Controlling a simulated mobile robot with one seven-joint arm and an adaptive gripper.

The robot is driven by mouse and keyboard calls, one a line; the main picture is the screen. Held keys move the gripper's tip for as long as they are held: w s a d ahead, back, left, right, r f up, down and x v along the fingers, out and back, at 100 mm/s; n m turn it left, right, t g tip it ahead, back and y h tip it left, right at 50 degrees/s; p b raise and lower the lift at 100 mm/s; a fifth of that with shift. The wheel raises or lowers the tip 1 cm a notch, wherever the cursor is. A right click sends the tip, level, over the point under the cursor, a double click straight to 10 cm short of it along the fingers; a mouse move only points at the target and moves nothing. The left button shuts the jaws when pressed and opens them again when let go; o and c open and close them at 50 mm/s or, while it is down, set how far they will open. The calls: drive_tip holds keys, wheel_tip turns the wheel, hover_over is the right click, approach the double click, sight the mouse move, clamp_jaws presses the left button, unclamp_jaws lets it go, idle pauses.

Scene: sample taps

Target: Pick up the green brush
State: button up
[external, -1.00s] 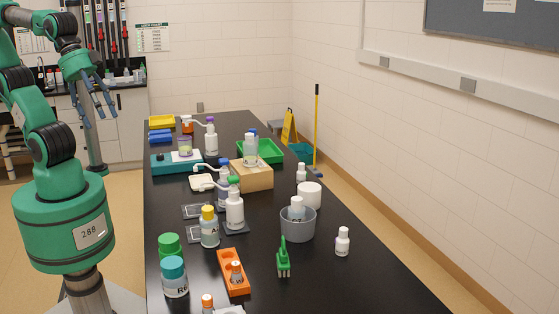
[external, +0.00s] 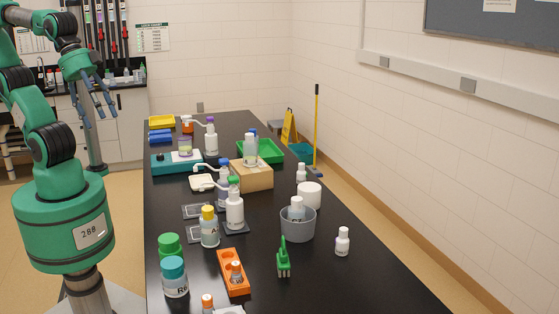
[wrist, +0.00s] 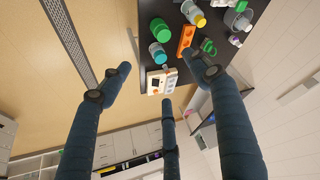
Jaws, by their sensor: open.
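The green brush (external: 283,263) stands on the near part of the black bench, handle up, in front of the grey bucket and right of the orange rack. In the wrist view the brush (wrist: 208,46) is small, near the tip of the right finger. My gripper (external: 97,102) is at the upper left in the external view, well away from the brush and left of the bench. In the wrist view my gripper (wrist: 160,78) has three blue fingers spread wide with nothing held between them.
The orange rack (external: 226,260) holds a small bottle. The grey bucket (external: 297,228) holds a white bottle. A teal-capped jar (external: 174,282), a yellow-capped bottle (external: 209,232) and a small white bottle (external: 342,242) stand nearby. Bare bench lies right of the brush.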

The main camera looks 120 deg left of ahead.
drive_tip(key=shift+o, duration=0.3)
idle(0.4)
drive_tip(key=m+g+b, duration=0.3)
drive_tip(key=m+g, duration=0.3)
drive_tip(key=m, duration=0.6)
hover_over(280, 251)
wheel_tip(280, 251, down, 25)
drive_tip(key=shift+f, duration=0.15)
drive_tip(key=shift+f+b, duration=0.65)
drive_tip(key=shift+f, duration=3.55)
